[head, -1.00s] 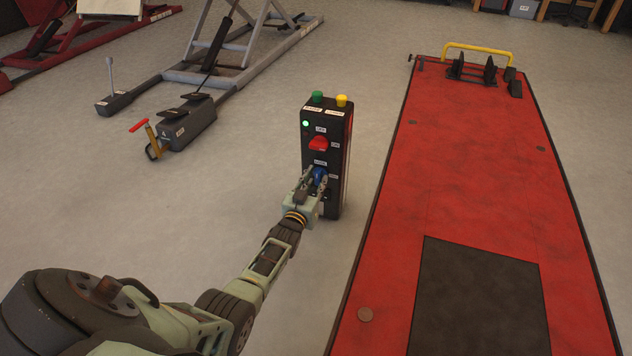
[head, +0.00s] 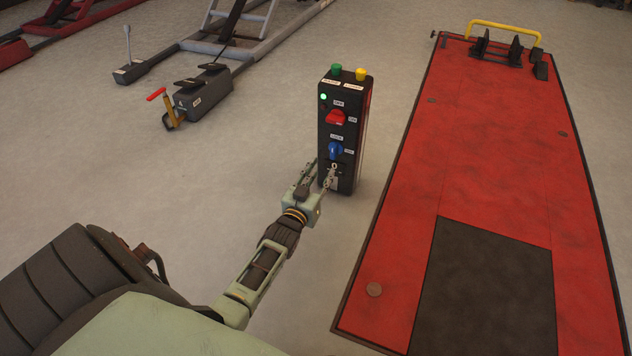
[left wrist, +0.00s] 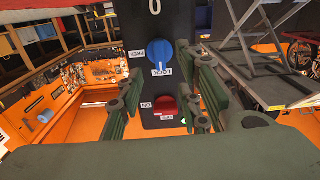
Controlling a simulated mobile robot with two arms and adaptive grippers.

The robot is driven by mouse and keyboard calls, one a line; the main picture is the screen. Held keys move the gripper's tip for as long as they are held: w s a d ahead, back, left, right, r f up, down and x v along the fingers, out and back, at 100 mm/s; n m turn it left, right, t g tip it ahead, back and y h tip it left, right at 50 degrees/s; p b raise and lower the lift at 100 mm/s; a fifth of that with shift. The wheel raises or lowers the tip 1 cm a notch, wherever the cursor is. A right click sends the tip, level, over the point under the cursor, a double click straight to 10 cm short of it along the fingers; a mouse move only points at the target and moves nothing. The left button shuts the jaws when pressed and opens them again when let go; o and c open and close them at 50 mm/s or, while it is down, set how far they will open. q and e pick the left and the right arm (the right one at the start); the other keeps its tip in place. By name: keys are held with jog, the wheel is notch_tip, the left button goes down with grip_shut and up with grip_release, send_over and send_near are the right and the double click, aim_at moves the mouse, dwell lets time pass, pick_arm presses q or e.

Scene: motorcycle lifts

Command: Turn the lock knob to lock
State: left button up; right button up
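The blue lock knob (head: 335,150) is on the front of a black control box (head: 345,105), between a LOCK label above it and a FREE label at its right. The left wrist view shows the panel upside down; there the blue knob (left wrist: 158,55) stands upright with its white mark toward LOCK, and FREE is at its left. My left gripper (head: 323,168) is open and empty, just in front of and below the knob, its fingers apart from it. Its fingers also show in the left wrist view (left wrist: 165,92). My right gripper is out of view.
A red knob (head: 335,117) sits above the blue one, with a lit green lamp (head: 323,97) near it. Green (head: 336,69) and yellow (head: 361,74) buttons top the box. A red lift platform (head: 480,170) lies at the right.

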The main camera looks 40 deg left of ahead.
pick_arm(q)
jog(key=shift+v, duration=1.65)
